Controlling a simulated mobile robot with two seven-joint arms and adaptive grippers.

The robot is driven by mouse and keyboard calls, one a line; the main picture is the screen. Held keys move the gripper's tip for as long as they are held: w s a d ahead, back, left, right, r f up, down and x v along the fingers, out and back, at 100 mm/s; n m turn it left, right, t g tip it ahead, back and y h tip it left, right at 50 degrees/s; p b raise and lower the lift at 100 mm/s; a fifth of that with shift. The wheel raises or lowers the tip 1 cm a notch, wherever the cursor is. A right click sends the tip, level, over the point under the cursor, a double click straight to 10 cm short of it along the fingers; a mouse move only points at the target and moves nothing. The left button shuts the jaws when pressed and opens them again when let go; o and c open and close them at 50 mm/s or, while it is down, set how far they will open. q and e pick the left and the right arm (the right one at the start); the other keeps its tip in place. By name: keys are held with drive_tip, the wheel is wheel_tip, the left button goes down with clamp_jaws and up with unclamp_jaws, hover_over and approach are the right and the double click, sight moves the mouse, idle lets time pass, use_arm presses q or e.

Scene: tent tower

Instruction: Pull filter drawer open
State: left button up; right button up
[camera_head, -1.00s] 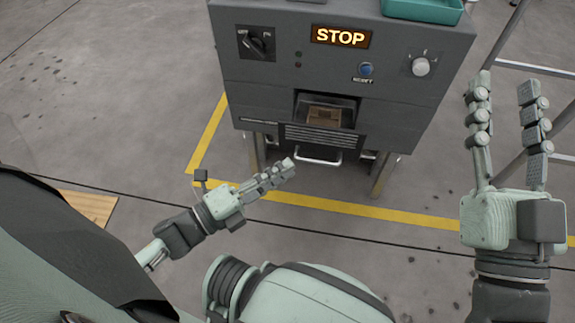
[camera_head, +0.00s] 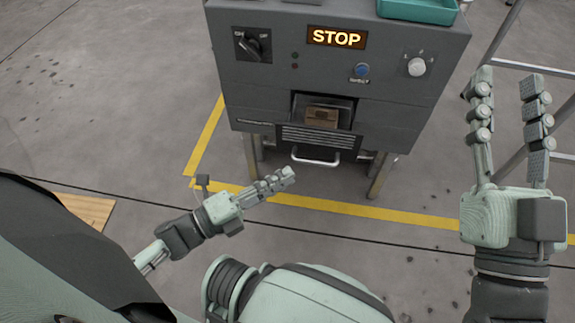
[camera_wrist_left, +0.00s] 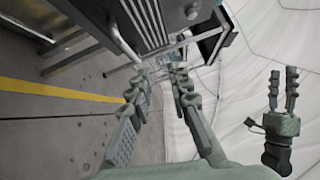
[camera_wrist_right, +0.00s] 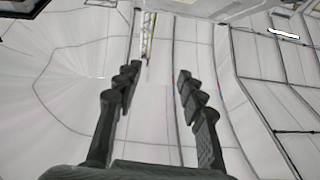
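The filter drawer (camera_head: 319,137) is a dark vented front low on the grey machine, with a light bar handle (camera_head: 316,160) under it. The handle also shows in the left wrist view (camera_wrist_left: 122,38), up and left of the fingers. My left gripper (camera_head: 288,178) is just in front of and below the handle, apart from it. In the left wrist view its two fingers (camera_wrist_left: 160,78) are spread with nothing between them. My right gripper (camera_head: 508,82) is raised at the right, away from the machine, open and empty; its fingers also show apart in the right wrist view (camera_wrist_right: 157,82).
The grey machine (camera_head: 400,95) has a lit STOP sign (camera_head: 337,38), a dark rotary switch (camera_head: 252,44), a blue button (camera_head: 362,70) and a white knob (camera_head: 416,67). A teal tray (camera_head: 418,10) sits on top. Metal rails (camera_head: 520,150) stand right. Yellow tape (camera_head: 370,210) crosses the open floor.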

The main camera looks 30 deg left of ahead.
sight(315, 163)
use_arm(q)
drive_tip(key=w+a+f+m+g+h+b, duration=0.2)
drive_tip(key=w+f+m+g+h, duration=0.3)
drive_tip(key=m, duration=0.4)
drive_tip(key=shift+t+h, duration=0.5)
drive_tip(key=shift+h, duration=0.1)
drive_tip(key=x, duration=0.8)
drive_tip(key=shift+w+a+f, duration=0.1)
drive_tip(key=shift+w+a, duration=0.1)
use_arm(e)
drive_tip(key=r+t, duration=0.1)
drive_tip(key=s+d+r+t, duration=0.1)
drive_tip(key=s+r+t, duration=0.1)
drive_tip(key=shift+s+d+r, duration=0.1)
drive_tip(key=shift+d+r, duration=0.1)
drive_tip(key=shift+d, duration=0.1)
use_arm(q)
clamp_jaws()
